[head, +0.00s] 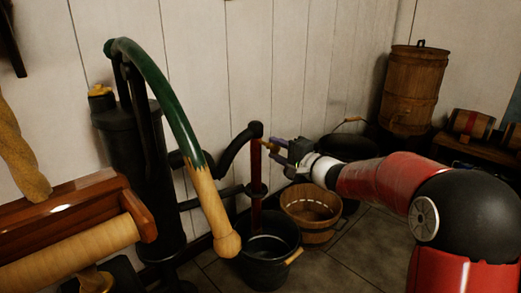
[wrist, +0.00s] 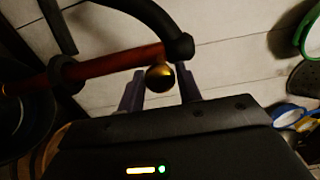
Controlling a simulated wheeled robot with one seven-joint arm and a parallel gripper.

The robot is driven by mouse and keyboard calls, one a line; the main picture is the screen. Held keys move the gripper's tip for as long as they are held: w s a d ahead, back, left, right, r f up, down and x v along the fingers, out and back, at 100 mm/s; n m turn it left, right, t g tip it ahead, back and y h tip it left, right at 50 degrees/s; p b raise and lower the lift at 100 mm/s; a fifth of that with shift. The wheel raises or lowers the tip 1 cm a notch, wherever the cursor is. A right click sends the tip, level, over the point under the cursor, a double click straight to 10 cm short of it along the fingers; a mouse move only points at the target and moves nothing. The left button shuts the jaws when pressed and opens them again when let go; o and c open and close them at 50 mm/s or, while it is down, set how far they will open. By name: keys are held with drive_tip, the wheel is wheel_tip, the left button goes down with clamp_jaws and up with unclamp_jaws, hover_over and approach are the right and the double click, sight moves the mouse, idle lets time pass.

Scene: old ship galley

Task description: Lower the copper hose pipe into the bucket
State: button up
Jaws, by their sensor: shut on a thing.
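The copper hose pipe (head: 256,165) is a reddish upright tube hanging below a black curved spout, with a black collar partway down. Its lower end shows against the opening of the black bucket (head: 268,268); how deep it reaches is hard to tell. In the wrist view the pipe (wrist: 110,64) runs across to the left toward the dark bucket (wrist: 38,122). My gripper (head: 274,146) is beside the pipe's upper part. Its fingers, seen in the wrist view (wrist: 160,88), are shut on a round brass knob (wrist: 159,78) at the pipe's side.
A wooden tub (head: 322,235) stands right of the bucket, with a dark pot (head: 348,147) behind it. The pump handle (head: 160,85), green with a wooden grip, arches in front at left. A wooden roller (head: 70,250) fills the lower left. A barrel (head: 412,90) stands back right.

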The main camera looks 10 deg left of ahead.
wheel_tip(320, 180, down, 20)
drive_tip(key=shift+f, duration=0.15)
drive_tip(key=o, duration=1.1)
drive_tip(key=shift+s+d, duration=0.1)
drive_tip(key=shift+d, duration=0.05)
drive_tip(key=v, duration=1)
drive_tip(key=shift+s+d, duration=0.25)
drive_tip(key=shift+s, duration=0.05)
